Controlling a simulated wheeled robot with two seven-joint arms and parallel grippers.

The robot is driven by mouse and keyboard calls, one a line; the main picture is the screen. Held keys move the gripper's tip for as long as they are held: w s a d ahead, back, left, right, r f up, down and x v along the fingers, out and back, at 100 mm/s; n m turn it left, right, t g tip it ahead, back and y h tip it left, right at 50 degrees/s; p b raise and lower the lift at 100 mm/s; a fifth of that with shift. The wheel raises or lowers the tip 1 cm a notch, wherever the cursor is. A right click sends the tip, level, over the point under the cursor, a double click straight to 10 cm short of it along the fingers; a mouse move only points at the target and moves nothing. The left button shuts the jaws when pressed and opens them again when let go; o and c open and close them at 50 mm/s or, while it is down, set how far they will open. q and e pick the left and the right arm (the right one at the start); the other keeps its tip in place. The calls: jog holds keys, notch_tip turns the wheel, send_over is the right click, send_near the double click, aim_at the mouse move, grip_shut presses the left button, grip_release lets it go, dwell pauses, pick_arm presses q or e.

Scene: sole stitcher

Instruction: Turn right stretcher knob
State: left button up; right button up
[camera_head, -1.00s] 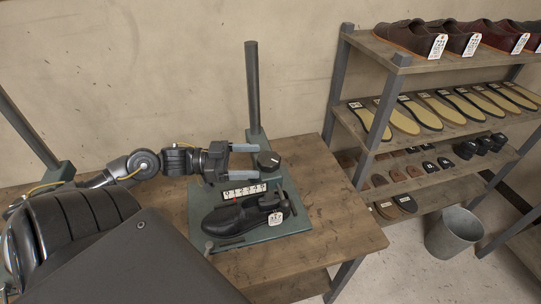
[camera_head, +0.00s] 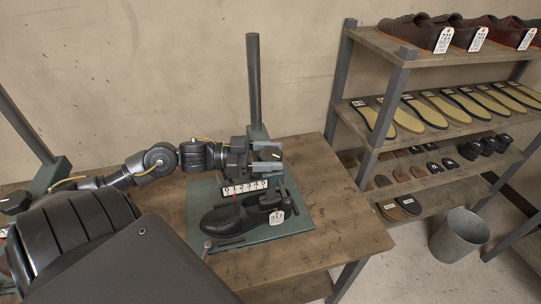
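The right stretcher knob (camera_head: 271,155) is a dark round knob with a pale mark on top, at the back right of the right green base plate (camera_head: 292,223). A white number strip (camera_head: 245,188) with a red pointer lies in front. A black shoe (camera_head: 240,218) with a white tag lies on the plate.
A green post (camera_head: 253,85) stands just behind the knob. Another station with a dark knob (camera_head: 15,203) is at the far left. A shoe rack (camera_head: 397,82) and a grey bucket (camera_head: 458,236) stand right of the wooden table (camera_head: 335,222).

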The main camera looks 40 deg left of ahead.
pick_arm(q)
jog(key=c, duration=0.3)
